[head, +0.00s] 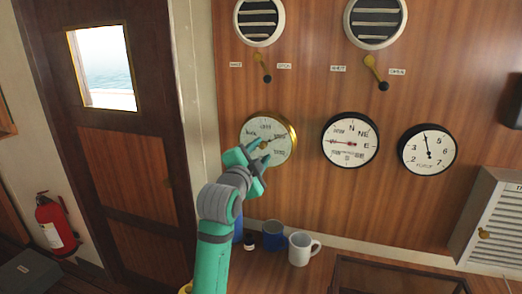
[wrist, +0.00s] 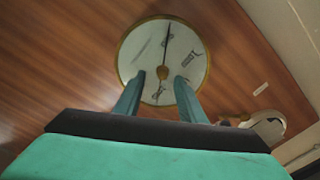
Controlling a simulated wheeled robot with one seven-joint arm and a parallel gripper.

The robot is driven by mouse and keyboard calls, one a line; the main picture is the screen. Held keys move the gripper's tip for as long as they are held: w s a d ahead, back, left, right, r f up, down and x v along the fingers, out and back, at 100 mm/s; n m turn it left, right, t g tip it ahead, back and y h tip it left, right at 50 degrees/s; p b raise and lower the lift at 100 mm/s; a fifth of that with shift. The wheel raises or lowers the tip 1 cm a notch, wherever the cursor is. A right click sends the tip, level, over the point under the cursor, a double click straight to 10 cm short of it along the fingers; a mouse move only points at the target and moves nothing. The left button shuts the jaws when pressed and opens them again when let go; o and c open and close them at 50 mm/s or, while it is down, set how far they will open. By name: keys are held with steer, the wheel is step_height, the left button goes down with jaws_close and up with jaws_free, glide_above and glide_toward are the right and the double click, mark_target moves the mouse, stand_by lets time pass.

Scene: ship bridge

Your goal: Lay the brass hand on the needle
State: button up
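A round barometer-like dial with a brass rim and pale face (head: 276,130) hangs on the wood wall; it fills the upper middle of the wrist view (wrist: 140,45). A thin dark needle (wrist: 167,45) runs from the centre toward the top of the face in the wrist view. A small brass knob (wrist: 163,73) sits at the centre. A brass hand separate from the needle cannot be made out. My gripper (wrist: 160,80) is open, its two fingers on either side of the knob with gaps showing. In the head view my gripper (head: 258,153) covers the dial's lower left.
A compass dial (head: 350,155) and a smaller numbered dial (head: 427,165) hang to the right. Two brass levers (head: 370,63) (head: 259,60) are above. A blue mug (head: 273,236), a white mug (head: 299,252) and a small dark bottle stand on the counter below.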

steer(key=shift+w, duration=1.05)
jaws_close()
steer(key=shift+n, duration=0.3)
